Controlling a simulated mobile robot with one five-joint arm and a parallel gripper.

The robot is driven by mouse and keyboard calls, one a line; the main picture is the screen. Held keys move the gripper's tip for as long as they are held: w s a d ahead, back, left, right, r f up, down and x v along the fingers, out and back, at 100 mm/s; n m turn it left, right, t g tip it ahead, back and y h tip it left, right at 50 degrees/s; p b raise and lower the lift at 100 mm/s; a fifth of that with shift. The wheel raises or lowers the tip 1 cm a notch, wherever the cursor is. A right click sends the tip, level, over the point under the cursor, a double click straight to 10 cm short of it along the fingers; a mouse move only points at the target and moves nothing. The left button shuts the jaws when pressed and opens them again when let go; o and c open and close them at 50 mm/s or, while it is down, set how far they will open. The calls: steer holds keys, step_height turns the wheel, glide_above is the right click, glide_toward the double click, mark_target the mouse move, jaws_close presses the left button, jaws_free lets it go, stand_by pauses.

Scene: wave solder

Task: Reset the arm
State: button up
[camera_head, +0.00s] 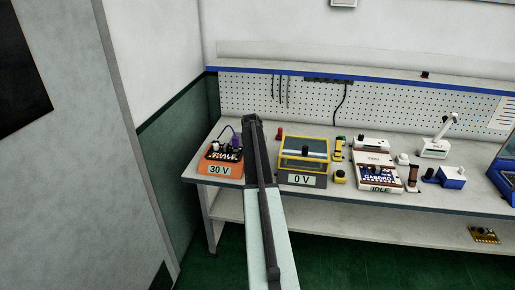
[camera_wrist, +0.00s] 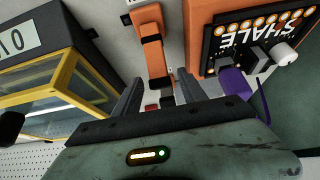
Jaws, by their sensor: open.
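My arm reaches from the bottom middle of the head view out over the bench (camera_head: 350,204). Its far end, with my gripper (camera_head: 252,121), is over the bench's left part, between the orange unit (camera_head: 221,158) marked 30 V and the yellow-framed case (camera_head: 303,146) marked 0 V. In the wrist view the two fingers of my gripper (camera_wrist: 161,82) stand apart, with nothing held between them. An orange bar with black bands (camera_wrist: 151,30) lies beyond the fingertips; whether they touch it I cannot tell. My arm hides this spot in the head view.
The orange unit (camera_wrist: 200,35) and the yellow-framed case (camera_wrist: 62,95) flank the gripper closely in the wrist view. A purple lead (camera_wrist: 233,84) is near one finger. A white unit marked IDLE (camera_head: 377,170) and a blue device (camera_head: 452,177) stand farther right. A pegboard (camera_head: 390,107) backs the bench.

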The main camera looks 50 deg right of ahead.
steer(key=p+v, duration=0.1)
steer(key=v, duration=0.2)
steer(key=shift+r+p, duration=0.3)
steer(key=shift+p, duration=0.1)
steer(key=shift+f, duration=0.1)
